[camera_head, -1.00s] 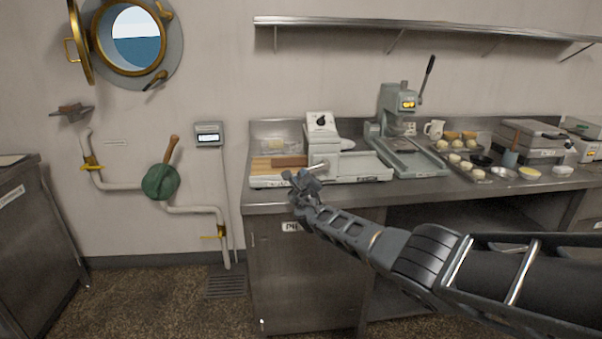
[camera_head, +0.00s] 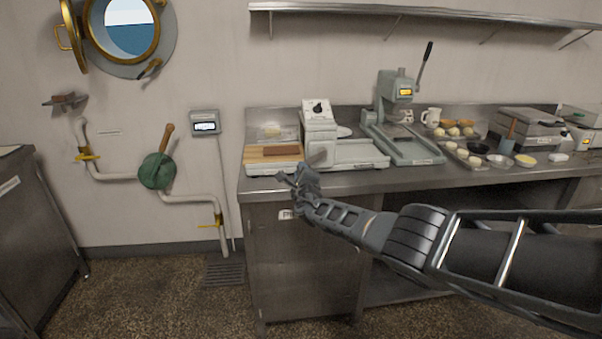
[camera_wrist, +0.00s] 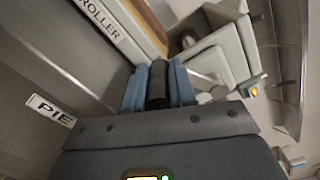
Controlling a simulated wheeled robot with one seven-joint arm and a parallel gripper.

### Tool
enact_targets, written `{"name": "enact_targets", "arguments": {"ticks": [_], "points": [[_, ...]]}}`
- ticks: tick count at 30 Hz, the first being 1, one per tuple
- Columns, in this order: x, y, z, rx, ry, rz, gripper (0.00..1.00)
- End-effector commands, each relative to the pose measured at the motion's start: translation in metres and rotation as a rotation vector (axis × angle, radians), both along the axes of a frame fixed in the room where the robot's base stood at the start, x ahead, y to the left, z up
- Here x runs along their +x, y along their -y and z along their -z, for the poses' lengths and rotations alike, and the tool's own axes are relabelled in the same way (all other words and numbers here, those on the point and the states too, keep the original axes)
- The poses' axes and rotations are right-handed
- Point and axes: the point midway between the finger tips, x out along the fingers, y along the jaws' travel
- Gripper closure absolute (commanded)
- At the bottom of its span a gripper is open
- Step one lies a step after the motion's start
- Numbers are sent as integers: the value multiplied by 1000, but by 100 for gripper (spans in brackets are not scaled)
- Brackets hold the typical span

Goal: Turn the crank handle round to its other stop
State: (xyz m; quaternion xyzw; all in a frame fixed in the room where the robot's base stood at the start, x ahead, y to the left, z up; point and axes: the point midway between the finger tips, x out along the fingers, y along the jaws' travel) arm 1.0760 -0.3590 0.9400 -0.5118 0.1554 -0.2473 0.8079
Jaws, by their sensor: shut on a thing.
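A grey bench machine (camera_head: 319,124) with a dial on top stands on the counter, at the left part of its bed. My gripper (camera_head: 293,181) is at the counter's front edge, just below and left of the machine's front. In the wrist view its blue fingers (camera_wrist: 159,88) are closed on a black cylindrical grip (camera_wrist: 158,84), which I take for the crank handle. The wrist and fingers hide most of the crank in the head view, so its angle and its stops cannot be made out.
The steel counter (camera_head: 262,192) has a cabinet below with a PIE label. A wooden board (camera_head: 262,155) lies left of the machine. A lever press (camera_head: 397,105) and trays of dough stand to the right. A green wall valve (camera_head: 157,171) with a wooden handle is at left.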

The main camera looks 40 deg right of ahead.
Motion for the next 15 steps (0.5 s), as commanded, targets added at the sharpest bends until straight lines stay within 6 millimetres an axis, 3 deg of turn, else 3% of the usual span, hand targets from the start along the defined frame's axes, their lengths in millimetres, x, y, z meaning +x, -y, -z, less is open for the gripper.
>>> {"name": "enact_targets", "arguments": {"ticks": [2,3,10,15], "points": [[-1,0,3,2,-5,1,100],[-1,0,3,2,-5,1,72],[-1,1,2,2,-3,2,50],[-1,1,2,2,-2,1,49]]}}
